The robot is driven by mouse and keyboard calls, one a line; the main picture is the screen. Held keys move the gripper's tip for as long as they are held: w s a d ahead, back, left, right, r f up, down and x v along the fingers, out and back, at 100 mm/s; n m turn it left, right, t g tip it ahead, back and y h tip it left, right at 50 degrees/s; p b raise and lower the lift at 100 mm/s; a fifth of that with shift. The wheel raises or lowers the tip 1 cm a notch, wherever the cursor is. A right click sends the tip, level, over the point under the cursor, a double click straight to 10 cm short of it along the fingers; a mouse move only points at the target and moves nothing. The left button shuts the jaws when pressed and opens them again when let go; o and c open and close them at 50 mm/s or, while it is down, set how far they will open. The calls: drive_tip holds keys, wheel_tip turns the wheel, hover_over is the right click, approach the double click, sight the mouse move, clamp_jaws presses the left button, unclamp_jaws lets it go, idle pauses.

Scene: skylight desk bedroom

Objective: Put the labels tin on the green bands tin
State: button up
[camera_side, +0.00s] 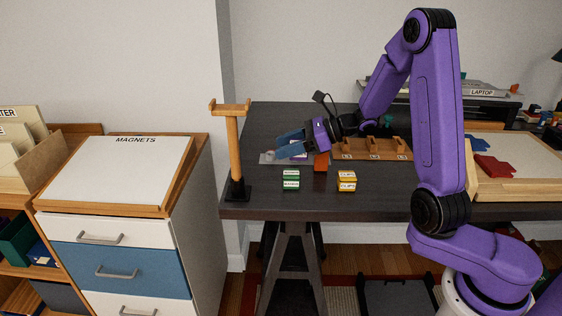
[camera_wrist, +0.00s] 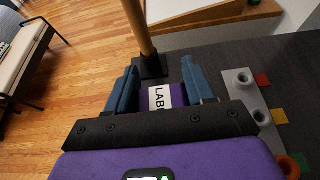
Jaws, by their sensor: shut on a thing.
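The purple labels tin (camera_wrist: 160,97) has a white label, partly readable as "LAB", and sits between my blue fingers in the wrist view. My gripper (camera_wrist: 160,84) is shut on it. In the side view my gripper (camera_side: 287,143) is raised above the dark desk, tilted, with its fingers pointing left. The fingers mostly hide the tin there. The green bands tin (camera_side: 291,180) stands on the desk near the front edge, below my gripper in the picture, with white labels on it. Its top looks bare.
A yellow clips tin (camera_side: 346,181) stands right of the green one. A wooden T-shaped post (camera_side: 233,150) rises at the desk's left end. A grey holed strip (camera_wrist: 247,92) lies beside my gripper. A wooden rack (camera_side: 370,155) stands behind. Desk between the tins is clear.

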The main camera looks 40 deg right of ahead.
drive_tip(key=shift+w+a+f, duration=0.1)
drive_tip(key=shift+w+f, duration=0.25)
drive_tip(key=shift+f, duration=0.6)
drive_tip(key=shift+w+d+f, duration=0.1)
drive_tip(key=shift+w+f, duration=0.25)
drive_tip(key=shift+f, duration=0.6)
drive_tip(key=shift+w+a+f, duration=0.1)
drive_tip(key=shift+w+f, duration=0.25)
drive_tip(key=shift+f, duration=0.6)
drive_tip(key=shift+f, duration=0.1)
drive_tip(key=o, duration=1)
drive_tip(key=shift+o, duration=0.2)
